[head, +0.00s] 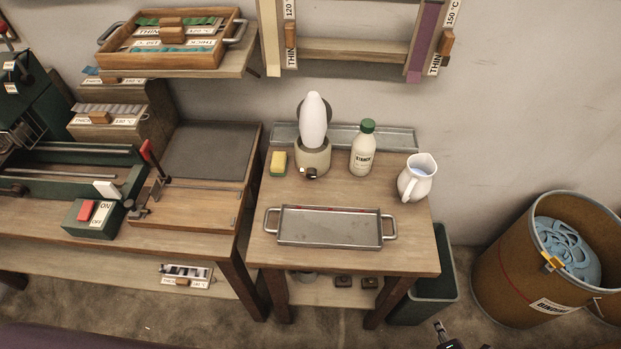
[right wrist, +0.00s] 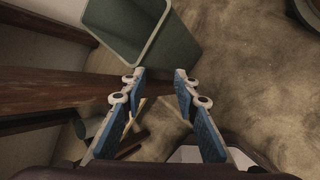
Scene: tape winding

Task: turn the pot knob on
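The pot (head: 313,158) is a squat beige vessel with a white, pointed rounded piece standing in it, at the back of the small wooden table. A small dark knob (head: 311,173) with a light mark is on the pot's front. My right gripper (head: 442,330) shows only in part at the bottom edge of the head view, low and well in front of the table, far from the pot. In the right wrist view my right gripper (right wrist: 160,85) is open and empty, its blue-padded fingers apart. My left gripper is not in view.
On the small table (head: 262,240) are a metal tray (head: 330,228) with handles, a yellow-green sponge (head: 278,163), a starch bottle (head: 363,148) and a white jug (head: 414,180). A green bin (head: 436,290) stands beside the table; a brown barrel (head: 510,275) is farther right.

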